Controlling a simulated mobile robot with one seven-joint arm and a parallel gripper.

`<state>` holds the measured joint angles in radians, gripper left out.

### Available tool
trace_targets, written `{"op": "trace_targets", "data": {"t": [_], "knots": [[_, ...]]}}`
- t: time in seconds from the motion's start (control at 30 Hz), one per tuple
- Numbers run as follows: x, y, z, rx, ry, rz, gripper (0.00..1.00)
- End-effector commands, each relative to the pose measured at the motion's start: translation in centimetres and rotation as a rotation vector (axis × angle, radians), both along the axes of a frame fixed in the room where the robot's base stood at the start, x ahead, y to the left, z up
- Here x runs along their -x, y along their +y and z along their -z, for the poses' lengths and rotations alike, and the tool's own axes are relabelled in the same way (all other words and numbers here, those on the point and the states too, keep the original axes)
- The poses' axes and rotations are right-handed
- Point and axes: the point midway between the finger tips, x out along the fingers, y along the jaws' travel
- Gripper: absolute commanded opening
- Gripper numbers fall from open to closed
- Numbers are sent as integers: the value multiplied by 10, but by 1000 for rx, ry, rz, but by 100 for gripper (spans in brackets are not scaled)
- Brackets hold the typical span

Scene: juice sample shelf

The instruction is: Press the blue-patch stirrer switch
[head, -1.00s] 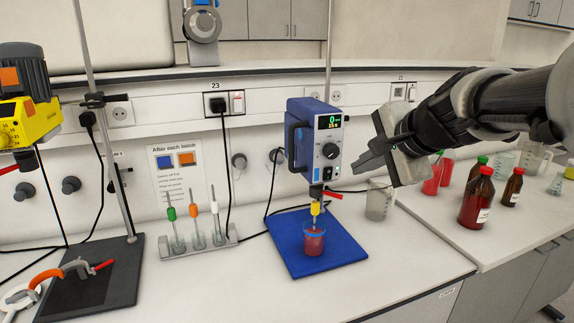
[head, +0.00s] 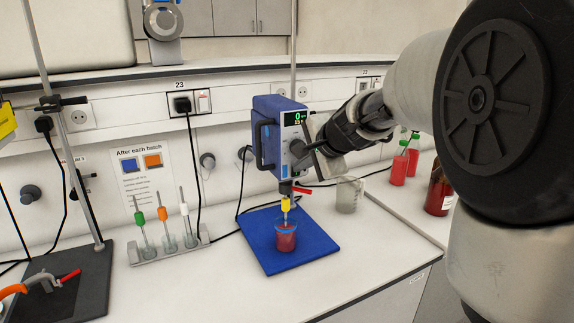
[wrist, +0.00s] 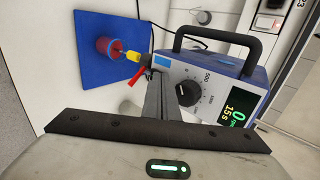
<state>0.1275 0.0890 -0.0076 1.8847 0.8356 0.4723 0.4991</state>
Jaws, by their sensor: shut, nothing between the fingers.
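The blue stirrer (head: 268,130) hangs on a stand, with a lit display (head: 294,118) reading 0. In the wrist view its front (wrist: 208,75) shows a black knob (wrist: 188,92) and a small pale-blue area by the chuck. I cannot pick out the switch; my fingers cover part of the lower front. My gripper (head: 300,164) is shut and empty, its fingertips close to the lower front of the stirrer. In the wrist view the fingers (wrist: 154,84) point at the housing beside the knob. I cannot tell if they touch.
A beaker of red liquid (head: 286,241) stands on the blue base plate (head: 315,245) under the stirrer. A glass beaker (head: 349,195) is right of it, red bottles (head: 440,190) further right. A stirring-rod rack (head: 140,254) and wall sign (head: 143,170) are left.

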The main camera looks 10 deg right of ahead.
Motion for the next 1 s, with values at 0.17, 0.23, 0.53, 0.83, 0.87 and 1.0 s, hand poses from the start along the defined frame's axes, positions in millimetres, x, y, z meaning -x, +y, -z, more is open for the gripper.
{"op": "trace_targets", "data": {"t": [0.17,0.23,0.53,0.83,0.87,1.0], "knots": [[0,0,0,0,0,0,0],[-2,1,-1,-1,0,-1,0],[-9,3,-3,3,6,-1,0],[-9,3,-15,2,6,0,0],[-9,3,-17,2,6,0,0],[-10,3,-23,1,1,1,0]]}}
